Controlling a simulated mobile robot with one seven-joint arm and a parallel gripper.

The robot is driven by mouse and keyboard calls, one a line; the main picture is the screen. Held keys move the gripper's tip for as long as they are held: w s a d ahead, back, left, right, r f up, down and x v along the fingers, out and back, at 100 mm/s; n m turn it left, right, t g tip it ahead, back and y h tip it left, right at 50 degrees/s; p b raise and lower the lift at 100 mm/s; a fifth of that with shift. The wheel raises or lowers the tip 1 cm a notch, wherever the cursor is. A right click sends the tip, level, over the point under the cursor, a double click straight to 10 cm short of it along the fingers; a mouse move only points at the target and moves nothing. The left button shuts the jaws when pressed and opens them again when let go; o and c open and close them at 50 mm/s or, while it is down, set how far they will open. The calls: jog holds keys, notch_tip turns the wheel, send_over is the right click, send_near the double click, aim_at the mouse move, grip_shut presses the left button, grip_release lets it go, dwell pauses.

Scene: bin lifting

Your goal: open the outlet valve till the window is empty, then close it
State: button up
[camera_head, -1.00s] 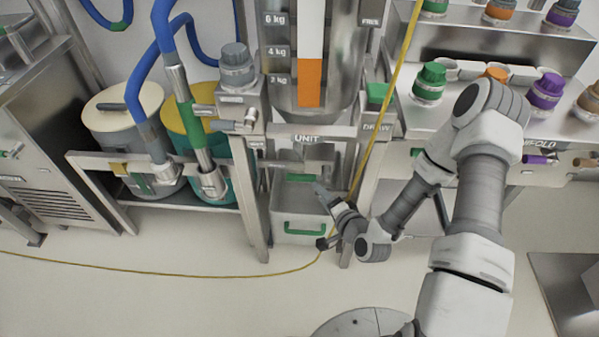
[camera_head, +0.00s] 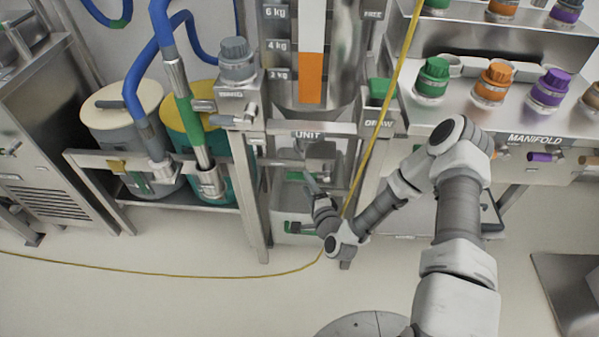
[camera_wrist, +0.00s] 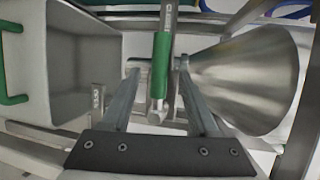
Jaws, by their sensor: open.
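The window (camera_head: 311,78) on the hopper is orange up to just under the 4 kg mark and white above. In the wrist view, the outlet valve's lever with a green sleeve (camera_wrist: 161,66) lies between the fingers of my gripper (camera_wrist: 158,72). The fingers are open, one on each side of the lever, with a gap to the sleeve. The hopper's steel cone (camera_wrist: 245,80) is right of the lever. In the head view, my gripper (camera_head: 305,165) reaches under the UNIT label, and the lever is hard to make out there.
A grey bin (camera_wrist: 85,25) with a green handle (camera_wrist: 8,62) is left of the lever in the wrist view, below the hopper. Steel frame posts (camera_head: 250,190) flank the bay. A yellow cable (camera_head: 385,105) hangs in front. The MANIFOLD bench (camera_head: 535,125) is at right.

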jog(key=b+x, duration=0.1)
jog(key=x, duration=0.7)
jog(key=shift+c, duration=0.3)
jog(key=shift+s+f, duration=0.1)
grip_shut()
dwell(0.9)
